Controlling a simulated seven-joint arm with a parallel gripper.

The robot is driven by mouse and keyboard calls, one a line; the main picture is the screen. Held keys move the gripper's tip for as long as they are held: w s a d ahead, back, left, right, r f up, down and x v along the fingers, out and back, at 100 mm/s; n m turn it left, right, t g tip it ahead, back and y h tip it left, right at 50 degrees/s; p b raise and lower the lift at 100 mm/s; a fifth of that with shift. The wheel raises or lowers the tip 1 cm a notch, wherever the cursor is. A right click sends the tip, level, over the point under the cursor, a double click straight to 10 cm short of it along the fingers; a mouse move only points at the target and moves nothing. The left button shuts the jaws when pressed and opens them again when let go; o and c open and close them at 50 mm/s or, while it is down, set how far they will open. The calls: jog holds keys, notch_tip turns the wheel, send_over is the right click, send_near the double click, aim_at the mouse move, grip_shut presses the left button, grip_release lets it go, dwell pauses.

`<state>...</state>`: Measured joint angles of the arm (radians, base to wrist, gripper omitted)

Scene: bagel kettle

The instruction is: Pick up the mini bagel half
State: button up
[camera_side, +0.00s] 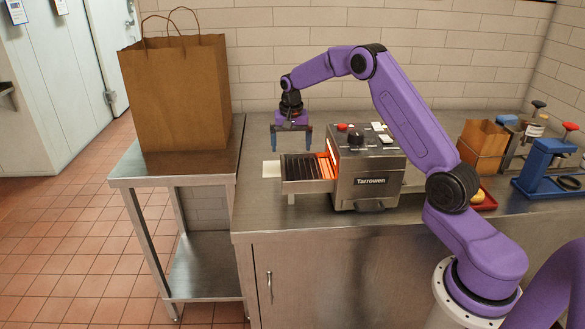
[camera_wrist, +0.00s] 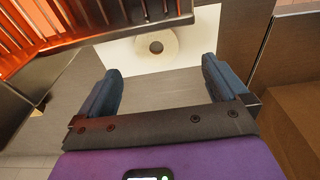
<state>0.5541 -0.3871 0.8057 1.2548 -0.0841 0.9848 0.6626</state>
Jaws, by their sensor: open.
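The mini bagel half (camera_wrist: 157,45) is a pale ring with a dark centre hole. In the wrist view it lies on a white sheet or board (camera_wrist: 207,30), ahead of my fingertips and roughly between their lines. In the side view the white sheet (camera_side: 270,169) shows left of the toaster's rack, and I cannot make out the bagel half there. My gripper (camera_side: 291,146) is open, pointing down above and behind the toaster's rack. In the wrist view my gripper (camera_wrist: 163,72) has both blue fingers apart with nothing between them.
The Tarrowen toaster (camera_side: 365,180) glows inside, and its slatted rack (camera_side: 306,167) sticks out left, close to my fingers. A large paper bag (camera_side: 178,95) stands on a side table. At right are a small paper bag (camera_side: 482,147), a red tray (camera_side: 488,202) and a blue device (camera_side: 548,165).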

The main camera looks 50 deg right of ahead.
jog(key=shift+d+f, duration=0.2)
jog(key=shift+f, duration=1.55)
jog(key=shift+d+f, duration=0.15)
jog(key=shift+f, duration=1.55)
jog(key=c, duration=1.1)
